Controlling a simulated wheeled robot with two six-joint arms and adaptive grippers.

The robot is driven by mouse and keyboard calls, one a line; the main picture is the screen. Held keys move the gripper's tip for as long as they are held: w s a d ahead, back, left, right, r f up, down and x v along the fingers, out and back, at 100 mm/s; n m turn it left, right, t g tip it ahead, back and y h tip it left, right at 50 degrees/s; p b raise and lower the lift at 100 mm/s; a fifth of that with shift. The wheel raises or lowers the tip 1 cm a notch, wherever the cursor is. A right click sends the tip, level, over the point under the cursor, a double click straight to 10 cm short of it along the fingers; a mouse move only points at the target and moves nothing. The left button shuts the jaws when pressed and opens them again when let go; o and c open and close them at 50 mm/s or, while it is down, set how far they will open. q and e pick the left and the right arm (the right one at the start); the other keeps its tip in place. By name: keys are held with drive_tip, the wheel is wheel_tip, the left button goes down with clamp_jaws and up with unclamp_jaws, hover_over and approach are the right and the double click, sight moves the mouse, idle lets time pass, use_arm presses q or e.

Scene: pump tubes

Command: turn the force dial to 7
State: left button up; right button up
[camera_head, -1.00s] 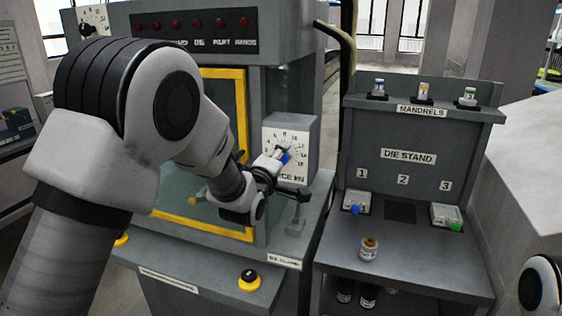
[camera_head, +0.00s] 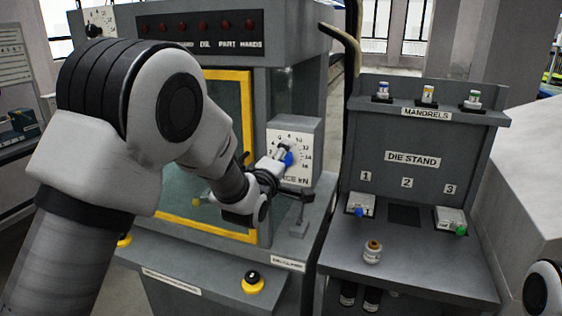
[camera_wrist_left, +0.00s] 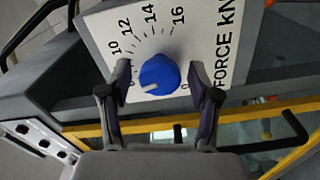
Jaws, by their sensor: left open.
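The force dial is a blue knob (camera_wrist_left: 159,74) on a white plate (camera_wrist_left: 205,35) marked FORCE kN, seen sideways in the left wrist view. Its pale pointer mark faces the lower left of that view; 10, 12, 14 and 16 are legible, while lower numbers near the finger are partly hidden. My left gripper (camera_wrist_left: 160,72) is open, with one finger on each side of the knob; I cannot tell whether they touch it. In the head view the left gripper (camera_head: 279,163) is at the knob (camera_head: 288,158) and hides part of the plate (camera_head: 306,137). My right gripper is out of view.
A yellow-framed window (camera_head: 247,120) is left of the dial. A lever-like bar (camera_head: 300,205) stands just below the dial. The die stand (camera_head: 470,180) is to the right, with a small capped part (camera_head: 372,252) on its shelf. A yellow-based button (camera_head: 252,282) is at the front.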

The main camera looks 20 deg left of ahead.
use_arm(q)
drive_tip(key=s, duration=1.2)
drive_tip(key=shift+a, duration=0.25)
